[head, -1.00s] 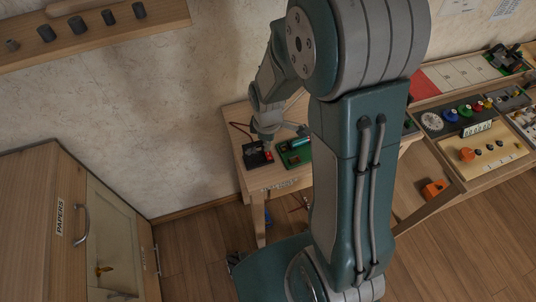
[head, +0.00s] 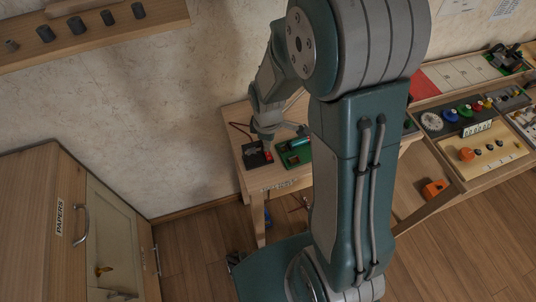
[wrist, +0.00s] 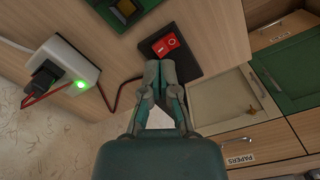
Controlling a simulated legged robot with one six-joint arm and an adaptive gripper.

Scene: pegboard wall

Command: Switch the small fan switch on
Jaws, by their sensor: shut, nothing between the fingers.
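The small switch is a red rocker (wrist: 166,45) on a black base plate (wrist: 190,64), with a red and black wire running from it. In the head view the black base (head: 254,156) and its red rocker (head: 268,156) sit at the left end of the small wooden table. My gripper (wrist: 160,66) is shut and empty in the wrist view, its fingertips over or at the edge of the black base, close beside the rocker. I cannot tell whether they touch it. In the head view my arm hides the fingertips. No fan is clearly visible.
A white box with a green light (wrist: 79,86) and black plug lies beside the wire. A green board (head: 294,152) sits right of the switch. A papers cabinet (head: 85,225) stands at left, and a panel bench (head: 480,150) at right.

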